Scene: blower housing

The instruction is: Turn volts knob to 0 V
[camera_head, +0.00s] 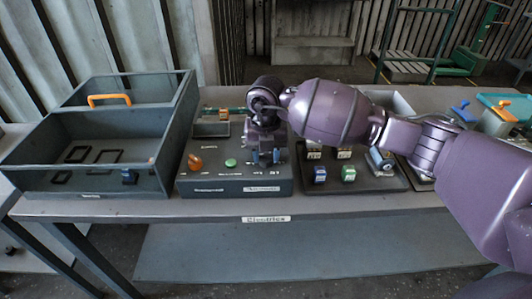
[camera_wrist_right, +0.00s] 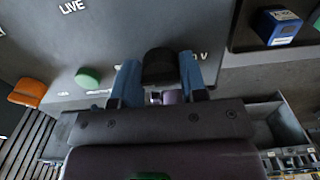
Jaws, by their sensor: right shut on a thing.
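The black volts knob (camera_wrist_right: 158,66) sits on the dark control box, between the two blue fingers of my right gripper (camera_wrist_right: 160,84) in the right wrist view. The gripper is shut on the knob. White lettering ending in "V" shows to the right of the knob, but the knob's pointer cannot be read. In the head view my right gripper (camera_head: 265,155) reaches down onto the right part of the control box (camera_head: 230,186) and hides the knob. My left gripper is not in view.
On the box are an orange knob (camera_head: 195,162) and a green button (camera_head: 230,162). A grey open bin (camera_head: 60,185) stands to the left. A dark tray (camera_head: 385,183) with several small blocks lies to the right. The bench front edge is clear.

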